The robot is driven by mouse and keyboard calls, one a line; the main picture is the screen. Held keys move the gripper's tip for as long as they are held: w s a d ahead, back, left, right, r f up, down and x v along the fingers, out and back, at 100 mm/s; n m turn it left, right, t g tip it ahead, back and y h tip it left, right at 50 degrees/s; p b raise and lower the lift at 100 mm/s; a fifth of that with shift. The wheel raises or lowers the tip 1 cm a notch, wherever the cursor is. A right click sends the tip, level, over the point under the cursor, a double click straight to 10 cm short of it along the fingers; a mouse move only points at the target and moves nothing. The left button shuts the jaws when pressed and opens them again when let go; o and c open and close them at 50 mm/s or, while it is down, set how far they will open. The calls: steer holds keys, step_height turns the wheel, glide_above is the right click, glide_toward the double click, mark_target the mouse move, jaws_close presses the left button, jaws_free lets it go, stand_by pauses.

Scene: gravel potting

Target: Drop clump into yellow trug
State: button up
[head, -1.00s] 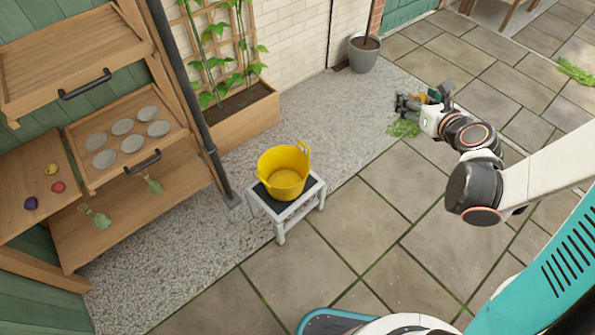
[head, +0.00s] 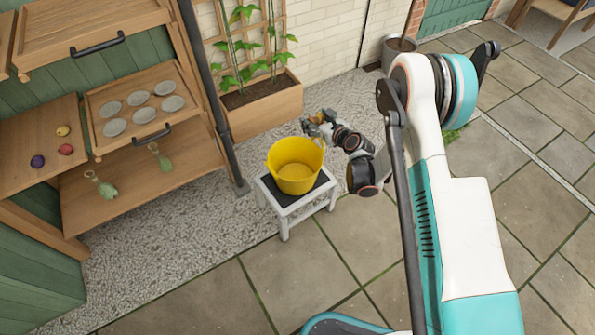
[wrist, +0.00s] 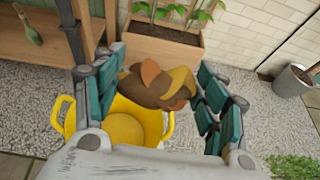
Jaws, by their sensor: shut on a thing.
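The yellow trug (head: 296,172) stands upright on a small white stool with a dark top. It also shows in the wrist view (wrist: 135,127), just below and beyond my fingers. My gripper (head: 318,118) is beside the trug's far rim, above it in the head view. In the wrist view my gripper (wrist: 160,92) is shut on a brown clump (wrist: 152,84) with an orange-brown leaf and a yellowish part. The clump sits between the teal finger pads and overlaps the trug's far part in the picture. The trug's visible inside looks empty.
The stool (head: 290,205) stands on gravel beside paving. A wooden planter (head: 262,108) with climbing plants is behind it. A wooden shelf unit (head: 150,165) is at left, with a dark post (head: 215,100) near it. A grey pot (wrist: 292,82) stands at right in the wrist view.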

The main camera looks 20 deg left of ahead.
steer(key=s+a+f+b, duration=0.2)
steer(key=a+f, duration=0.3)
steer(key=f, duration=0.6)
steer(key=shift+a+f+n+g+y+b, duration=0.2)
steer(key=shift+n+g+y+b, duration=0.1)
steer(key=shift+n+g+b, duration=0.1)
steer(key=o, duration=1.1)
step_height(320, 180, up, 10)
